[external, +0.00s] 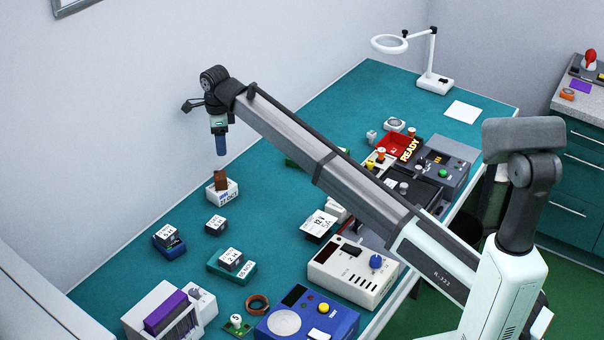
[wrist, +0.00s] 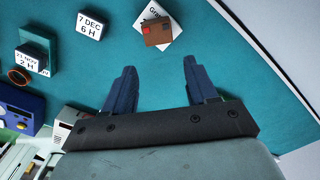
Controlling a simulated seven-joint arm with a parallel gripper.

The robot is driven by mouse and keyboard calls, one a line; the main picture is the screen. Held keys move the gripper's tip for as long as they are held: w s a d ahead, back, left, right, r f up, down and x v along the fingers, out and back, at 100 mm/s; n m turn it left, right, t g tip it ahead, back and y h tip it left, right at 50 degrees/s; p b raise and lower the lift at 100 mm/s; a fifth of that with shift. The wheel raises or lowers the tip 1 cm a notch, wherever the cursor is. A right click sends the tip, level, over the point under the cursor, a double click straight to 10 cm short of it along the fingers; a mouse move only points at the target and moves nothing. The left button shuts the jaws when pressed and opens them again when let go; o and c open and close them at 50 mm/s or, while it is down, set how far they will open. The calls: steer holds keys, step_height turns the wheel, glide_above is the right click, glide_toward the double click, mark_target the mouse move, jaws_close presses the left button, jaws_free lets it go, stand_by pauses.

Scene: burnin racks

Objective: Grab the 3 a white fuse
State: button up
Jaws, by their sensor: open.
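I cannot make out a white fuse marked 3 A in either view. My gripper (external: 221,153) hangs at the upper left in the external view, pointing down, its blue fingers above the bench. In the wrist view my gripper (wrist: 160,66) has its fingers wide apart with only bare teal bench between them. A brown block (external: 221,180) sits on a white labelled box (external: 223,194) below my gripper. In the wrist view the brown block (wrist: 158,31) and the white box (wrist: 146,14) lie just beyond the fingertips.
Small dated blocks stand on the bench, one alone (external: 216,222), another on a green base (external: 226,271). A lamp (external: 435,80) stands at the back. The arm hides some bench.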

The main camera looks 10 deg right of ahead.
steer(key=w+d+m, duration=0.2)
steer(key=w+d, duration=0.7)
steer(key=d, duration=0.3)
steer(key=n, duration=2.8)
glide_above(374, 131)
step_height(374, 131, down, 4)
step_height(374, 131, down, 13)
steer(key=shift+d+f, duration=0.1)
steer(key=shift+f, duration=0.1)
steer(key=shift+w, duration=0.1)
steer(key=c, duration=1)
